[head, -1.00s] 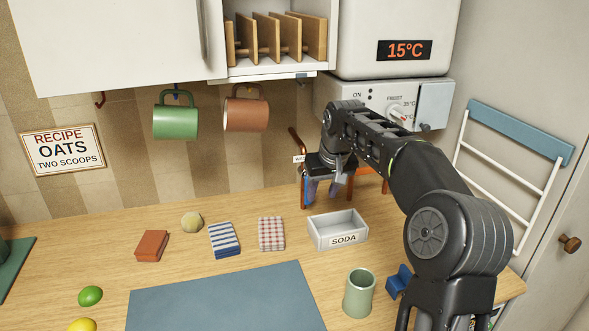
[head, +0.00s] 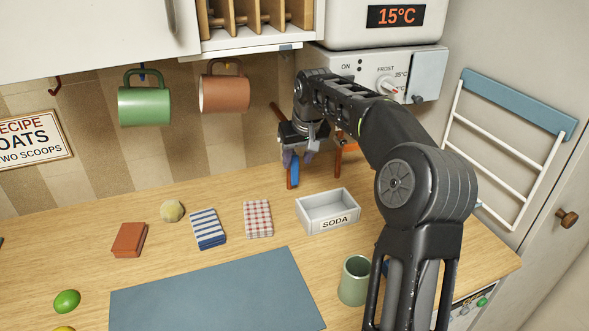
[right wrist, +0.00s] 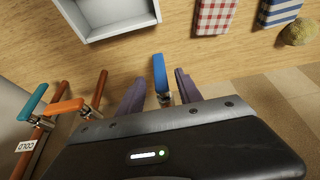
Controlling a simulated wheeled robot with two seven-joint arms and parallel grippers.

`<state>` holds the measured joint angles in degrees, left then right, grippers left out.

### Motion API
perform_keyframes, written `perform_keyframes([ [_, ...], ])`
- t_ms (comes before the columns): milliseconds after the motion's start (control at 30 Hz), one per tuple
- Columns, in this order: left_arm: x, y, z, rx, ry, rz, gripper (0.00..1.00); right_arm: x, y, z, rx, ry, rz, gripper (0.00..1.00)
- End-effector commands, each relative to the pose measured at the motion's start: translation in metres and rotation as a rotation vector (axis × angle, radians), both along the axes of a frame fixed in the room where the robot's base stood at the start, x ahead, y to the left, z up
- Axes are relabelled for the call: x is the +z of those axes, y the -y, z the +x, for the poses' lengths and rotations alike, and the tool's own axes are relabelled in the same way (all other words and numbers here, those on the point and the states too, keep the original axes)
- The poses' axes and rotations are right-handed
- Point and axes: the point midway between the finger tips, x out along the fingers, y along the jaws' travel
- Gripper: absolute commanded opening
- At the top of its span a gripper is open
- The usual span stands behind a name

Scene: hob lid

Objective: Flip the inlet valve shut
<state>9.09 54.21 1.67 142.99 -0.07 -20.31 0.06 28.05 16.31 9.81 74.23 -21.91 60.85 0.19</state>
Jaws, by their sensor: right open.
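Several copper pipes with lever handles stand at the wall. In the right wrist view a blue lever (right wrist: 160,74) points up between the two purple fingers of my right gripper (right wrist: 160,88). The fingers are open, with one on each side of the lever and a gap to each. To the left are an orange lever (right wrist: 64,106) and a teal lever (right wrist: 33,99), above a label (right wrist: 26,144) reading COLD upside down. In the head view the right gripper (head: 297,158) partly hides the pipes, and the blue lever (head: 295,174) shows below it. I cannot tell which lever is the inlet valve.
A grey SODA tray (head: 328,212) stands in front of the pipes. A green cup (head: 355,282) stands beside my right arm. A brown mug (head: 224,92) and a green mug (head: 145,105) hang left of the gripper. The boiler panel (head: 360,72) is above.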

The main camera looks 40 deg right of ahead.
Motion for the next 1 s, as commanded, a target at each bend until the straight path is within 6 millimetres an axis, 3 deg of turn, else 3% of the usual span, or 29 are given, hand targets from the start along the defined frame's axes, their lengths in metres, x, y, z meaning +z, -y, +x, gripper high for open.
perform_keyframes([
  [333, 0.007, 0.000, 0.000, 0.000, 0.000, 0.000, 0.36, -0.046, 0.006, 0.018, 0.001, -0.003, 0.001, 0.42],
  [700, 0.007, 0.000, 0.000, 0.000, 0.000, 0.000, 0.36, -0.052, 0.006, 0.020, 0.000, -0.001, 0.000, 0.41],
  [1000, 0.007, 0.000, 0.000, 0.000, 0.000, 0.000, 0.36, -0.052, 0.006, 0.020, 0.000, -0.001, 0.000, 0.16],
])
